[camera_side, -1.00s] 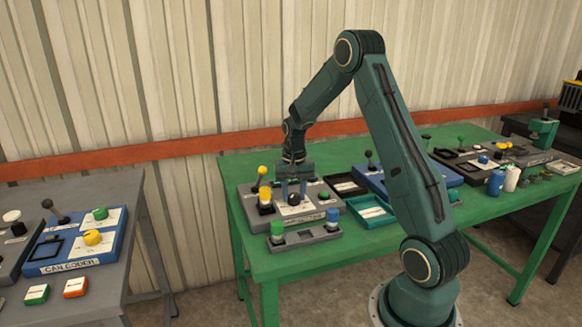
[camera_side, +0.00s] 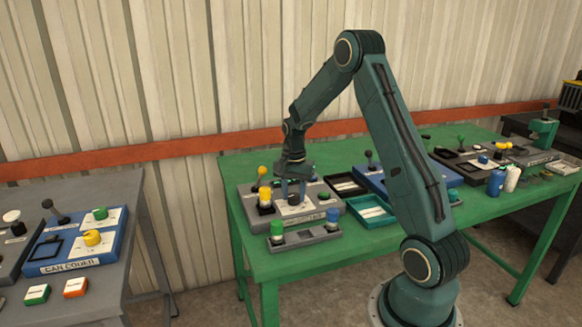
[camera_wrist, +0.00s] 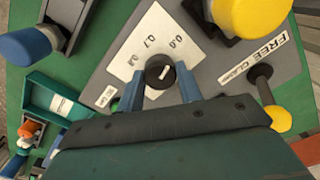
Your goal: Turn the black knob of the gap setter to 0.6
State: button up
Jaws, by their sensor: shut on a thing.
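The black knob (camera_wrist: 154,78) has a short white mark, slanted toward the upper right in the wrist view. It stands on a white scale plate (camera_wrist: 150,28) with small printed numbers, which I cannot all read surely; one looks like 0.7. The mark's upper end points roughly toward the rightmost number. The plate is on a grey panel (camera_wrist: 215,68), also in the side view (camera_side: 323,213). My gripper (camera_wrist: 159,88) is shut on the knob, one blue finger on each side. In the side view my gripper (camera_side: 293,192) stands over the panel, partly hiding the knob.
A yellow knob (camera_wrist: 250,12) and a dark lever (camera_wrist: 262,82) with a yellow end are close by. A grey block with a green and a blue knob (camera_side: 332,214) stands in front. Teal tray (camera_side: 371,213) and blue panel (camera_side: 376,173) lie to the right.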

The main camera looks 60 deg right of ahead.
aim_at(294, 195)
jog(key=o, duration=1)
notch_tip(294, 195, up, 14)
jog(key=shift+f, duration=0.1)
dwell(0.5)
